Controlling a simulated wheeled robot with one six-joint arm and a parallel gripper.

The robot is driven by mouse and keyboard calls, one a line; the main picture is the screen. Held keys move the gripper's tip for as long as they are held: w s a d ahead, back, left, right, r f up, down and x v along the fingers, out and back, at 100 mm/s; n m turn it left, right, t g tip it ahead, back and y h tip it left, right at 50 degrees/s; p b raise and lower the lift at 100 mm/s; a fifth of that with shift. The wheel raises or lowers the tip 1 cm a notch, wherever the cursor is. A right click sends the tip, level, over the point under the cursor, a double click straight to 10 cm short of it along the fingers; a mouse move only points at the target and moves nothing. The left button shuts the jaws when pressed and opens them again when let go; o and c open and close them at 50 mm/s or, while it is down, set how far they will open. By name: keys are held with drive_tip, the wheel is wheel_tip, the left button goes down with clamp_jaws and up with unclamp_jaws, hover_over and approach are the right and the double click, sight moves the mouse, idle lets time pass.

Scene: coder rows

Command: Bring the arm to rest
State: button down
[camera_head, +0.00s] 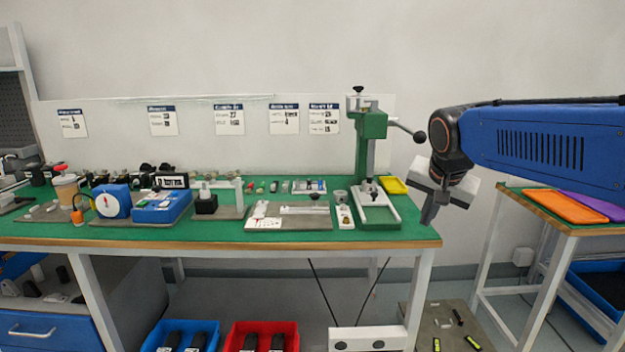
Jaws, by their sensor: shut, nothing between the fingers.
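My arm (545,145) is blue and reaches in from the right edge, held up roughly level above the gap between two tables. My gripper (428,219) hangs from its dark wrist and points down, a little left. It is shut and empty. In the picture it lies just right of the green workbench's right end (425,240) and of the green press. I cannot tell how far it is from the bench edge.
A green press (371,150) with a black-knobbed lever stands at the bench's right end, beside a yellow tray (394,186). A side table (540,213) holds orange (565,207) and purple trays. Blue (182,327) and red (232,338) bins stand below the bench.

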drive_tip(key=s+f+n, duration=0.2)
drive_tip(key=s+f, duration=0.3)
drive_tip(key=s, duration=0.3)
drive_tip(key=s+d+f+n, duration=0.1)
drive_tip(key=s+f+n, duration=0.1)
drive_tip(key=s+f, duration=0.3)
drive_tip(key=s+d+f+n+g+y, duration=0.1)
drive_tip(key=s+f+n, duration=0.2)
drive_tip(key=s, duration=0.9)
wheel_tip(320, 180, down, 3)
drive_tip(key=shift+s+r, duration=0.15)
drive_tip(key=shift+s, duration=0.05)
